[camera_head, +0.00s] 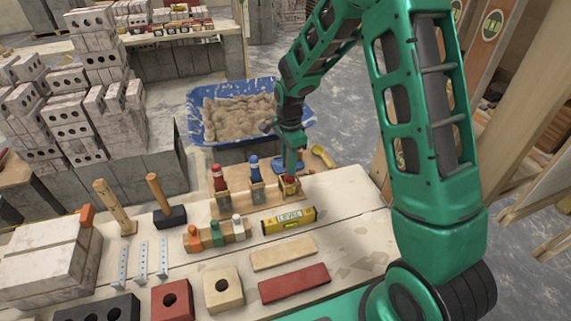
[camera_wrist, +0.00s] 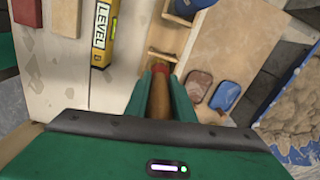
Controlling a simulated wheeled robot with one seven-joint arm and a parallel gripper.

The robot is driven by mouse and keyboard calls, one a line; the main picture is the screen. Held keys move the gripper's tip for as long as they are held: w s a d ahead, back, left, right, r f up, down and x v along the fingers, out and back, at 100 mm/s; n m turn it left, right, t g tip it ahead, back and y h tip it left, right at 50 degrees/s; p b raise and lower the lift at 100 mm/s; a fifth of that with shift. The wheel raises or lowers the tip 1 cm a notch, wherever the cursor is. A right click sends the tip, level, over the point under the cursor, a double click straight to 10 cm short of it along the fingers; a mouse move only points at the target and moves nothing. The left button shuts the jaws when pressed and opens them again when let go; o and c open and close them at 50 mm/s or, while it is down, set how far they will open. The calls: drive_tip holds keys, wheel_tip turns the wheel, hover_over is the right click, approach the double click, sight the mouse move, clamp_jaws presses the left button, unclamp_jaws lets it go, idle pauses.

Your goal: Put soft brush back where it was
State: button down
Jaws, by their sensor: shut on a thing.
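My gripper (camera_head: 290,168) is over the right end of a wooden rack (camera_head: 233,202). In the wrist view its green fingers (camera_wrist: 161,100) are shut around the brown wooden handle of the soft brush (camera_wrist: 160,96), which has a red band at its far end. In the head view a little red of the brush (camera_head: 289,178) shows below my fingers, at the rack's right-hand slot. The bristles are hidden, so I cannot tell how deep the brush sits. A red-topped tool (camera_head: 219,180) and a blue-topped tool (camera_head: 254,168) stand in the other slots.
A yellow level (camera_head: 288,220) and a block with several small coloured pegs (camera_head: 216,236) lie in front of the rack. A blue tub of mortar (camera_head: 205,135) stands behind.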

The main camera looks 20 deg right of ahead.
drive_tip(key=shift+f, duration=0.4)
idle(0.6)
drive_tip(key=c, duration=1.4)
unclamp_jaws()
drive_tip(key=shift+c, duration=0.2)
